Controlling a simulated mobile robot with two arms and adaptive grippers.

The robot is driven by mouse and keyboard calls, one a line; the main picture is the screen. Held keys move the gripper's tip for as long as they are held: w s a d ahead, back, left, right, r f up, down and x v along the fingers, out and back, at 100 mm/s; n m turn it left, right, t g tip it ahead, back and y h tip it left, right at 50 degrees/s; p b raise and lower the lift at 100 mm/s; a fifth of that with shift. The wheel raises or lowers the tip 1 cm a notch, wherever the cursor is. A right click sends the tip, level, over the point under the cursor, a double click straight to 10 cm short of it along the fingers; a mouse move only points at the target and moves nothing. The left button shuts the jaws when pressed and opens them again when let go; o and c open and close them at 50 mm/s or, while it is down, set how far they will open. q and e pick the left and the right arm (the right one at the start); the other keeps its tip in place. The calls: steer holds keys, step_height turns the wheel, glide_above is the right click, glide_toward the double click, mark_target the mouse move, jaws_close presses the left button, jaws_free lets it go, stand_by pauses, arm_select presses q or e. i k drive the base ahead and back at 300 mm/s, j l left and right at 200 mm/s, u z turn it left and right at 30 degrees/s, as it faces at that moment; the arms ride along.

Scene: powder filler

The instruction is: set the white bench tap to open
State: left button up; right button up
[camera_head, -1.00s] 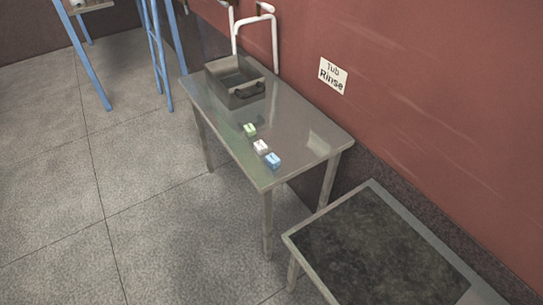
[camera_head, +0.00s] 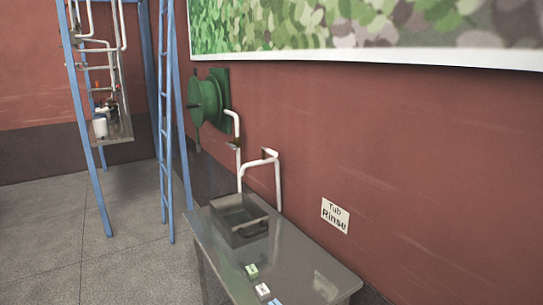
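White bent pipework stands behind the grey bench (camera_head: 222,262) against the red wall. A taller white pipe (camera_head: 238,135) curves at the left, and a white tap-like pipe (camera_head: 278,185) arches over a dark grey tub (camera_head: 240,222). I cannot make out the tap's handle or its setting at this size. Neither of my grippers is in view.
Small green (camera_head: 251,271) and white (camera_head: 262,290) blocks lie on the bench, with a blue one at the frame's bottom. A green reel (camera_head: 207,100) and blue ladder frame (camera_head: 167,120) stand left. Floor is clear at left.

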mark_target(272, 153)
steer(key=i+j, duration=0.45)
steer(key=j, duration=0.25)
steer(key=i+j, duration=0.25)
steer(key=j, duration=0.1)
